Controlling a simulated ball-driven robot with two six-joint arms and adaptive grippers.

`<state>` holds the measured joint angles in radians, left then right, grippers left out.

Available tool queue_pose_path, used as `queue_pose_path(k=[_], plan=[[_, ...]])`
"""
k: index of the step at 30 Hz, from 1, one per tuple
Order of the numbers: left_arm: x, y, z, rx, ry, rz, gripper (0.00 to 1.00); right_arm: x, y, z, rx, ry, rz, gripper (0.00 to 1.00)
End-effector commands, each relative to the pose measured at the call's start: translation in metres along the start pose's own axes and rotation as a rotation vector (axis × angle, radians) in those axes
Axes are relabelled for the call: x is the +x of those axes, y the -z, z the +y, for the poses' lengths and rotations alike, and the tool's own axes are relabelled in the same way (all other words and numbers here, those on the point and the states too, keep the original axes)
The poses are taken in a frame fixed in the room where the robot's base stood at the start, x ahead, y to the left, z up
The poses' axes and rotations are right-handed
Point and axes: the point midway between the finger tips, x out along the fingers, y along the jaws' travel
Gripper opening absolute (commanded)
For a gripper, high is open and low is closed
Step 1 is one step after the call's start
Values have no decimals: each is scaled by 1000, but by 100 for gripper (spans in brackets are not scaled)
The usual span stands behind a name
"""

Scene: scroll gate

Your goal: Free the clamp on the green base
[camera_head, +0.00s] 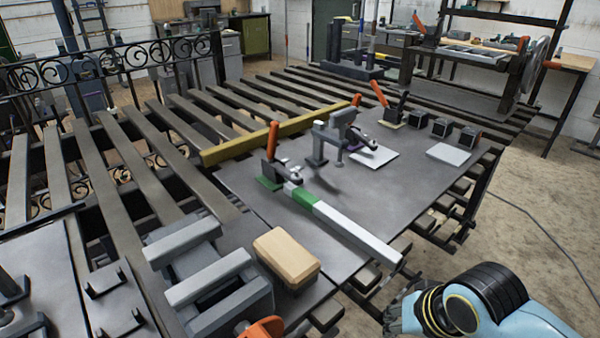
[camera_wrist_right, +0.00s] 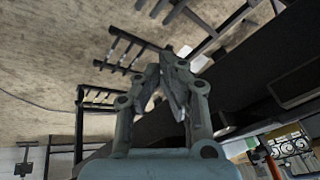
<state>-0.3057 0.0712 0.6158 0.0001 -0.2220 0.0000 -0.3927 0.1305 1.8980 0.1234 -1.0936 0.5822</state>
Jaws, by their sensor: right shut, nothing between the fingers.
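The toggle clamp on the green base (camera_head: 267,184) stands at the left of the dark metal table. My right gripper (camera_head: 398,316) is at the bottom right of the head view, beyond the table's front edge and far from the clamp. In the right wrist view its fingers (camera_wrist_right: 172,82) are shut and empty. My left gripper is not in view.
A grey bracket (camera_head: 333,137) stands between. A tan block (camera_head: 286,257) and a grey vise-like frame (camera_head: 205,275) are at the front left.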

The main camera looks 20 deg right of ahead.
Motion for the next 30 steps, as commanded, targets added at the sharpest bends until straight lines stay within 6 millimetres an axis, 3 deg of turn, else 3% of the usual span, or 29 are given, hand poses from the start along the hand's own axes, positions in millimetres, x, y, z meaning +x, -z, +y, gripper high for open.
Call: queue_pose_path(k=[1,3,6,7,14,19,24,30], plan=[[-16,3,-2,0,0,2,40,-34,16,-15,23,20,15,0],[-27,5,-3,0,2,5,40,-68,29,-30,60,43,26,0],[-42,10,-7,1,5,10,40,-114,50,-54,175,94,45,0],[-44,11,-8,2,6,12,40,-118,55,-59,224,111,46,0],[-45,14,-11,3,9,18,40,-118,89,-91,640,244,34,0],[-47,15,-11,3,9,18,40,-112,126,-119,1058,377,-24,0],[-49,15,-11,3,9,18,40,-112,174,-149,1576,535,-168,0],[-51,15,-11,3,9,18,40,-117,216,-172,2021,654,-367,0]])
